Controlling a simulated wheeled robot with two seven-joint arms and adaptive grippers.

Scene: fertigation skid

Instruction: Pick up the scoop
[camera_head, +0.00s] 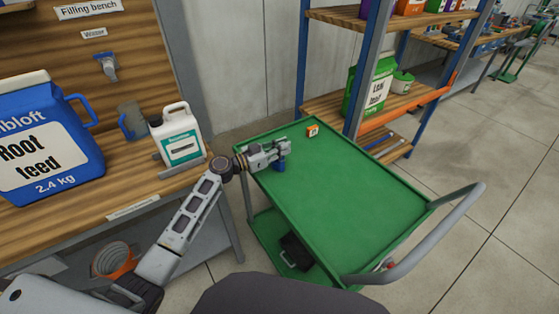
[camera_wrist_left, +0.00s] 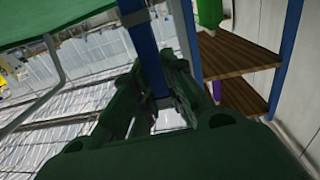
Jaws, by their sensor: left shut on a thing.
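My left gripper (camera_head: 280,152) is over the far left part of the green cart top. Its jaws are shut on a blue thing, which I take to be the scoop (camera_head: 281,166); only a short part shows below the fingers. In the left wrist view, a long blue bar, the scoop (camera_wrist_left: 145,55), runs between the dark fingers of the left gripper (camera_wrist_left: 165,98). Whether the scoop touches the cart top cannot be told. My right gripper is not in view.
The green cart (camera_head: 345,205) is mostly clear on top, with a small orange box (camera_head: 312,131) near the far edge. The bench at left holds a blue jug (camera_head: 45,140), a grey mug (camera_head: 130,118) and a white bottle (camera_head: 180,135). A shelf rack (camera_head: 335,105) stands behind the cart.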

